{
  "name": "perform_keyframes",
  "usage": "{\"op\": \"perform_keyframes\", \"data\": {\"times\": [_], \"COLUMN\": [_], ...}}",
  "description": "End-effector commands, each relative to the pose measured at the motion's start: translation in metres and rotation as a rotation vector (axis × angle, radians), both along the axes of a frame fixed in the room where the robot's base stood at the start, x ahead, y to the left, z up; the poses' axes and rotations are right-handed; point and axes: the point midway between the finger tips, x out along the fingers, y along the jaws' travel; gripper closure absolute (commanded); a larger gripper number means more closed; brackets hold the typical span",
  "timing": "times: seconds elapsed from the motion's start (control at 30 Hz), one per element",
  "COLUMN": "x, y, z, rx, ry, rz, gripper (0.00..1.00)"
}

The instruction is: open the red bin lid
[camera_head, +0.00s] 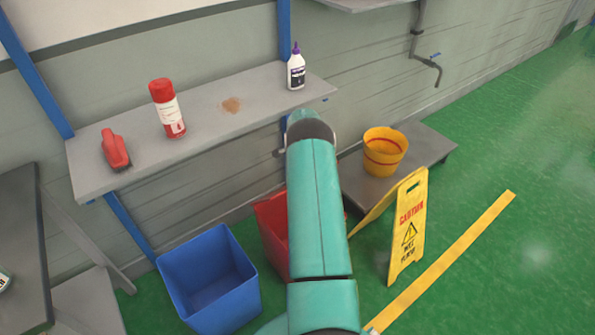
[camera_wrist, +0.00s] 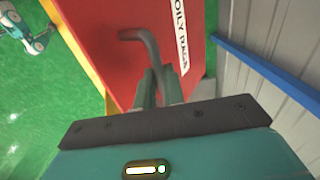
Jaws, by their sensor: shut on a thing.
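The red bin (camera_head: 271,222) stands on the floor beside the blue bin, in the middle of the head view, mostly hidden behind my arm. In the wrist view, a red panel of it (camera_wrist: 115,60) fills the upper middle, with a white "OILY RAGS" label (camera_wrist: 182,35). A bent grey handle (camera_wrist: 146,38) stands on this panel. My gripper (camera_wrist: 157,88) is shut on the handle, its two fingers at the handle's lower part. The head view hides the gripper behind my arm. I cannot tell how far the lid is raised.
A blue bin (camera_head: 209,278) stands left of the red bin. A yellow caution sign (camera_head: 408,228) and a low table (camera_head: 432,142) with a yellow bucket (camera_head: 384,152) are to the right. A wall shelf (camera_head: 205,129) is behind. Green floor is clear at far right.

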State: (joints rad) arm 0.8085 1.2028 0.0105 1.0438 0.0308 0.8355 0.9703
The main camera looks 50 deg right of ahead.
Motion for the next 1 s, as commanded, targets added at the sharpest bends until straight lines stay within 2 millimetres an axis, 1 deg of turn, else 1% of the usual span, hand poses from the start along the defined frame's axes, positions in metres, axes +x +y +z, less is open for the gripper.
{"op": "perform_keyframes", "data": {"times": [0.03,0.27,0.3,0.37,0.4,0.67,0.77,0.87,1.0], "x": [0.004,0.002,0.002,0.002,0.002,0.001,0.001,0.001,-0.001], "y": [0.009,0.01,0.011,0.01,0.008,0.004,0.003,0.003,0.004], "z": [-0.007,-0.008,-0.008,-0.007,-0.006,-0.003,0.003,0.017,0.045], "rx": [0.014,0.016,0.016,0.015,0.014,0.008,0.006,0.005,0.005], "ry": [-0.001,0.001,0.001,0.002,0.001,0.001,0.002,0.0,-0.001], "rz": [0.007,0.007,0.007,0.006,0.005,0.003,0.001,0.001,0.001], "gripper": [1.0,1.0,0.81,0.7,0.67,0.67,0.67,0.67,0.67]}}
